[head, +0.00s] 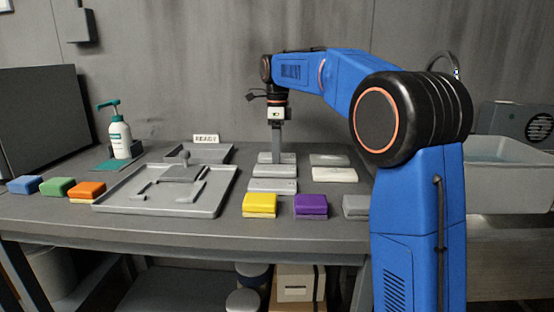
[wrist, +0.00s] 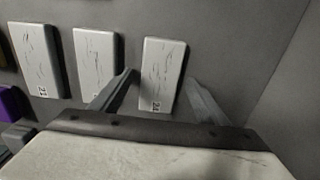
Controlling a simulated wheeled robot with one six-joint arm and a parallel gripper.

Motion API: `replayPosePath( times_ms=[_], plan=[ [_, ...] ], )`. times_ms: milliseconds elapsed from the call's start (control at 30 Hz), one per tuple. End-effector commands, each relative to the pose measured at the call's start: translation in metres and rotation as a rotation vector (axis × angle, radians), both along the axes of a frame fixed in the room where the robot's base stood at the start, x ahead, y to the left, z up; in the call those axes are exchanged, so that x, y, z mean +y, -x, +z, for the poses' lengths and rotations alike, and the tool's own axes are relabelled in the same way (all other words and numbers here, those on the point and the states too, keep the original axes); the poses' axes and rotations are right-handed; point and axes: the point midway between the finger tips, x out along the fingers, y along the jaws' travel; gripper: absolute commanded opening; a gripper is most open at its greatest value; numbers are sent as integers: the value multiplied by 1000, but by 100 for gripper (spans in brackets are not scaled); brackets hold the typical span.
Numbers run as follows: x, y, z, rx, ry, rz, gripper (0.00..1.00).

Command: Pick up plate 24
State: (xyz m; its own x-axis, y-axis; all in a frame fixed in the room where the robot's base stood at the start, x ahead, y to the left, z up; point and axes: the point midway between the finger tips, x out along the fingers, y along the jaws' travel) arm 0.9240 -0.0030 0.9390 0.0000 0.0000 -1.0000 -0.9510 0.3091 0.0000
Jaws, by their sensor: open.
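Plate 24 (wrist: 163,72) is a pale grey slab with dark scratch marks and its number at the lower end in the wrist view. It lies flat, the rightmost of three in a row. My gripper (wrist: 161,77) is open, with one finger on each side of the plate; whether they touch it I cannot tell. In the head view my gripper (head: 277,148) points straight down over the rearmost plate (head: 264,158) of the middle column, partly hiding it.
Plate 21 (wrist: 37,60) and another plate (wrist: 96,58) lie left of plate 24. Two pale slabs (head: 335,174) lie right of the column. Yellow (head: 260,204) and purple (head: 310,206) blocks stand in front. A grey tray (head: 110,201) is left. The bench is bare right of plate 24 in the wrist view.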

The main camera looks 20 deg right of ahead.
Motion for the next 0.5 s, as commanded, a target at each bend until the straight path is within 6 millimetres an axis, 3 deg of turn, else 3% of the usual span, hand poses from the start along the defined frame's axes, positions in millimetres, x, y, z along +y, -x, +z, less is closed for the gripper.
replayPosePath(
  times_ms=[233, 500],
  plan=[
    [0, 0, -2, 0, 0, 0, 69],
    [0, 0, -1, -1, 0, 0, 11]
  ],
)
